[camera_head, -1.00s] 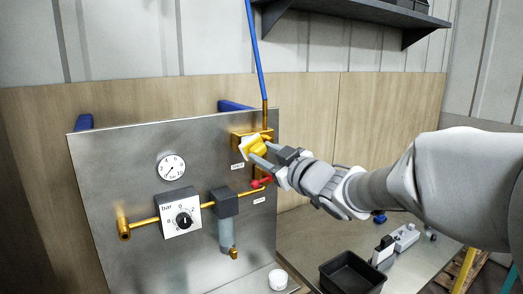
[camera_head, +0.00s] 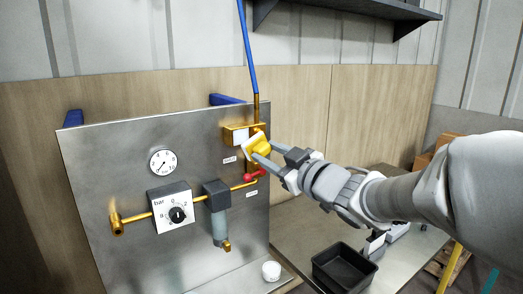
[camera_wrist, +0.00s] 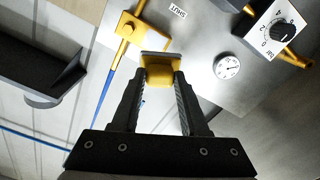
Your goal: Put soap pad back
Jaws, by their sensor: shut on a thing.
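The soap pad (camera_head: 259,146) is a small yellow block with a pale face, tilted, in front of the upper right of the metal panel (camera_head: 110,190). My gripper (camera_head: 264,153) is shut on it. In the wrist view, the pad (camera_wrist: 162,73) sits between the tips of both fingers (camera_wrist: 160,83), its grey-white face turned away from the wrist. The pad looks clear of the brass block (camera_head: 238,133) behind it, though the exact gap is hard to judge. No empty place for the pad is clearly seen.
A red lever (camera_head: 254,174) sits just below the pad. A pressure gauge (camera_head: 162,161) and a bar dial (camera_head: 174,208) are on the panel. A blue hose (camera_head: 247,50) rises above the block.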

